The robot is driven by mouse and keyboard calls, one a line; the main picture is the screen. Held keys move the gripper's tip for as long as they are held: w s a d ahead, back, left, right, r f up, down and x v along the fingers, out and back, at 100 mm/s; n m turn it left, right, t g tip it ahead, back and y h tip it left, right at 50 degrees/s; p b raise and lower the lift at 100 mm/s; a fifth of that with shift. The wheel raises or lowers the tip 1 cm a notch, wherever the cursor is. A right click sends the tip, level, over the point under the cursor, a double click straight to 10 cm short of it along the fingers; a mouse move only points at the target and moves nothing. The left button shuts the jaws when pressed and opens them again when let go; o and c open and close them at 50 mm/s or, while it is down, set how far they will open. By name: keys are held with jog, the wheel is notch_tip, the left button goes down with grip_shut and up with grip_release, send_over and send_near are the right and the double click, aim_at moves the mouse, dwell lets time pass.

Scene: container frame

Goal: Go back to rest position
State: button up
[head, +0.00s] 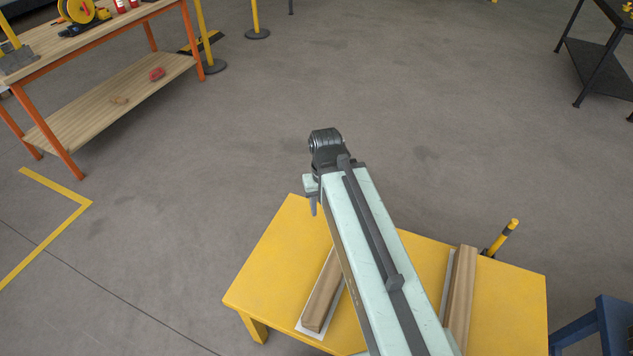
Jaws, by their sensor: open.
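My pale green arm stretches up from the bottom of the head view over a yellow table (270,260). My gripper (313,205) is near the table's far edge, below the dark wrist joint. It is open, and only a small part of it shows beside the arm. I see nothing held in it. One wooden bar (322,292) lies on a white strip left of the arm, partly hidden by it. Another wooden bar (461,300) lies on a white strip to the right. Both are apart from my gripper.
A wooden workbench with orange legs (110,95) stands at the upper left, with yellow posts (203,40) beside it. A black-and-yellow post (503,236) rises behind the table. A blue frame (600,325) is at lower right, a dark table (600,60) at upper right. The floor beyond is clear.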

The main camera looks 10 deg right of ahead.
notch_tip(320, 180, up, 10)
jog(key=p, duration=0.9)
